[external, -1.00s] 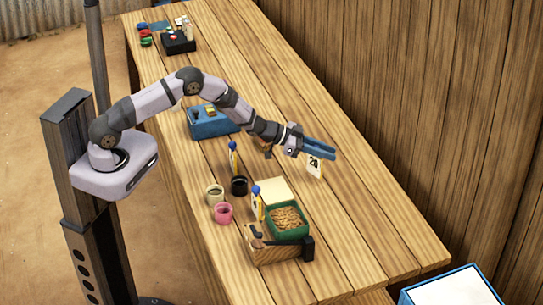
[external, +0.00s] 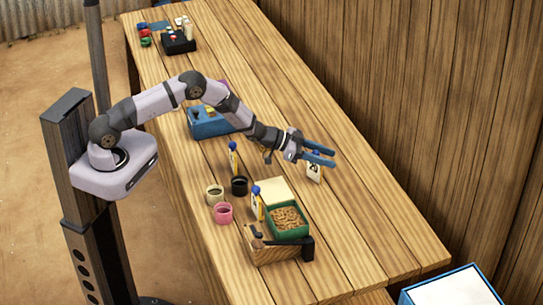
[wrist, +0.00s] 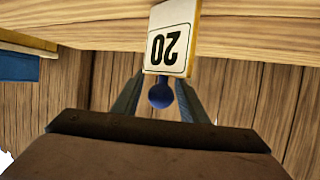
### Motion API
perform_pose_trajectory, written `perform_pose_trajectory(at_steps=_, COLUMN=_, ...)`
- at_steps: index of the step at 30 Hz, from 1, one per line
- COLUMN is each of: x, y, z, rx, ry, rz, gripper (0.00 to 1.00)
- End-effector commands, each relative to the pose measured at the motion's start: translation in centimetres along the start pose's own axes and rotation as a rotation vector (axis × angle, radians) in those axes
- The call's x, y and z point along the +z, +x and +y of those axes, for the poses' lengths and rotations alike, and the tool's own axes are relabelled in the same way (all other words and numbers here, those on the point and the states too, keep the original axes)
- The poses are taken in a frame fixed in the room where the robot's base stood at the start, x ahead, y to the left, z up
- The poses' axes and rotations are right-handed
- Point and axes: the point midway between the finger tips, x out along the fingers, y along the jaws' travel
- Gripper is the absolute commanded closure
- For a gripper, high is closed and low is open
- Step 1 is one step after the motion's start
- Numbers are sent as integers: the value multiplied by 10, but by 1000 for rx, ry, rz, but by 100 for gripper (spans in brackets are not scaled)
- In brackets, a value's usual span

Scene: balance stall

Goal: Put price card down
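The price card (external: 314,173) is white with a black "20" and stands near the table's far side, close to the plank wall. In the wrist view the card (wrist: 170,40) appears upside down, with its round blue knob (wrist: 160,95) nearest me. My gripper (external: 333,158) is at the card's top, its blue fingers spread apart. In the wrist view the gripper's fingers (wrist: 160,92) lie on either side of the knob, with gaps visible. The card looks upright at table level; its bottom edge is not clearly seen.
Black (external: 239,186), cream (external: 215,196) and pink (external: 223,213) cups stand left. Two blue-knobbed pieces are nearby. A blue box (external: 212,127) is farther back. Table right of the tray is clear.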

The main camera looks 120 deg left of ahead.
Motion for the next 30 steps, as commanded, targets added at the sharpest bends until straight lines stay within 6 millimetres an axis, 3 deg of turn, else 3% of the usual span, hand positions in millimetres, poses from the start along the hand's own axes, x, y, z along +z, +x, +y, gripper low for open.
perform_pose_trajectory(at_steps=11, x=-3, y=-13, z=-1, rx=-1, ry=0, rz=-1, gripper=61)
perform_pose_trajectory(at_steps=30, x=-3, y=-100, z=-1, rx=-2, ry=-1, rz=0, gripper=61)
